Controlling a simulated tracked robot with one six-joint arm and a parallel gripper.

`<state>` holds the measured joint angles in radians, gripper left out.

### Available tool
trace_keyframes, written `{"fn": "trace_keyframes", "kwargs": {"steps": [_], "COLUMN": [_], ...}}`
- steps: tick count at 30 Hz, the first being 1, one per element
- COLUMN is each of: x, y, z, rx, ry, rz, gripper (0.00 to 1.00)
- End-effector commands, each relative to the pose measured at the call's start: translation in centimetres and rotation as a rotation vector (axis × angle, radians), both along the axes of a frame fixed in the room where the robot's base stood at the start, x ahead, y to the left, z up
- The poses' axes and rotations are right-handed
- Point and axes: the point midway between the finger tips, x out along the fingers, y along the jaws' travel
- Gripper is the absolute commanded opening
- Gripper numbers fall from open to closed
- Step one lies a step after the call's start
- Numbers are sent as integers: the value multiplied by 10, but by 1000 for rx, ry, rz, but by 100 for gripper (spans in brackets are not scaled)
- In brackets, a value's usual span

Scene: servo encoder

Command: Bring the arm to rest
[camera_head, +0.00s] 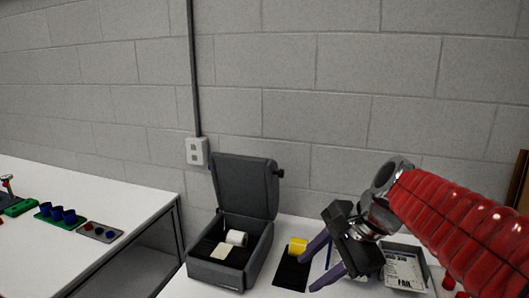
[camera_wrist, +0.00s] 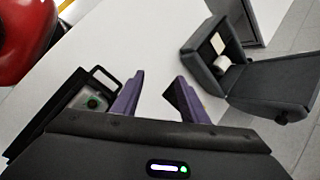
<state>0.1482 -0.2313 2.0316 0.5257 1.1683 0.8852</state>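My gripper (camera_head: 304,272) is on the right of the head view, at the end of my red-sleeved arm. Its two purple fingers are spread apart with nothing visible between them. In the wrist view the gripper (camera_wrist: 160,80) also shows a clear gap, with white table behind it. In the head view the fingers overlap the area of a black mat (camera_head: 290,275) and a yellow cylinder (camera_head: 298,246). I cannot tell how high the fingers are above the table.
An open grey case (camera_head: 231,270) holding a white roll (camera_head: 236,238) and a pale card (camera_head: 222,251) stands left of my gripper. A labelled tray (camera_head: 405,270) is on the right. A separate left table (camera_head: 60,190) holds blue cups (camera_head: 57,213).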

Motion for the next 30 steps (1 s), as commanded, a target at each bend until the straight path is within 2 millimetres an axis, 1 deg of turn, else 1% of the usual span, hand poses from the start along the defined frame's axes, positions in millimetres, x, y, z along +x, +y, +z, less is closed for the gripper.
{"fn": "trace_keyframes", "kwargs": {"steps": [1,6,18,24,27,30], "x": [-10,-40,-100,-123,-129,-132], "y": [-1,-9,-35,-48,-53,-55], "z": [-2,-13,-41,-55,-59,-61], "rx": [-43,-197,-563,-740,-801,-832], "ry": [-32,-133,-335,-411,-432,-443], "rz": [48,223,666,887,964,1004], "gripper": [40,40,40,40,40,40]}}
